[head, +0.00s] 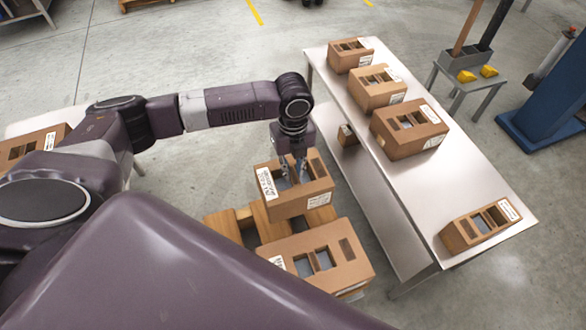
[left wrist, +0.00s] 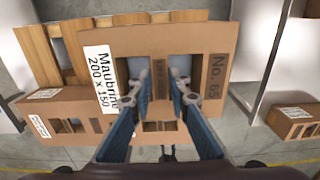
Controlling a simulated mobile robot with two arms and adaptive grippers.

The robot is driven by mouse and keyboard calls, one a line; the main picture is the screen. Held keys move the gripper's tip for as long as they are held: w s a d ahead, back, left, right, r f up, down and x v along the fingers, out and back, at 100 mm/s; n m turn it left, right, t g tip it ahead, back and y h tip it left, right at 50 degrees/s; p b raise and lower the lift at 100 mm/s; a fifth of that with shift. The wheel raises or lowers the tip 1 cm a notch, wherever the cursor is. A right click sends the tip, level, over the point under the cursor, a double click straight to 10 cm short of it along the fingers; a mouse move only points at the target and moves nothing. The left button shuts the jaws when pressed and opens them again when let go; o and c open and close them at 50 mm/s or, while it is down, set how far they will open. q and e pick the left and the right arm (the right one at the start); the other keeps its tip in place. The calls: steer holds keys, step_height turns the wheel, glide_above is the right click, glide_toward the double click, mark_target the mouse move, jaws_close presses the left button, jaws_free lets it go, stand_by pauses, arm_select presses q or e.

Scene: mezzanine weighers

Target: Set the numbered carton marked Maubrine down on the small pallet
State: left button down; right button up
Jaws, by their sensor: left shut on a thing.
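My right gripper is not in view.
A long pale table (head: 420,190) at right bears several similar cartons, with a small box beneath. A grey stool (head: 468,82) and a blue column (head: 550,100) stand beyond.

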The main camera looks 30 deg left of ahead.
arm_select(q)
steer(key=shift+f, duration=0.2)
steer(key=shift+w+f, duration=0.1)
steer(key=shift+f, duration=0.4)
steer(key=shift+a+f, duration=0.1)
steer(key=shift+f, duration=0.1)
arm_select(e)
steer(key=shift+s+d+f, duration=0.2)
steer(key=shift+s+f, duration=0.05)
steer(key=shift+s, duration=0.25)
arm_select(q)
steer(key=shift+f+b, duration=0.1)
steer(key=shift+b, duration=0.25)
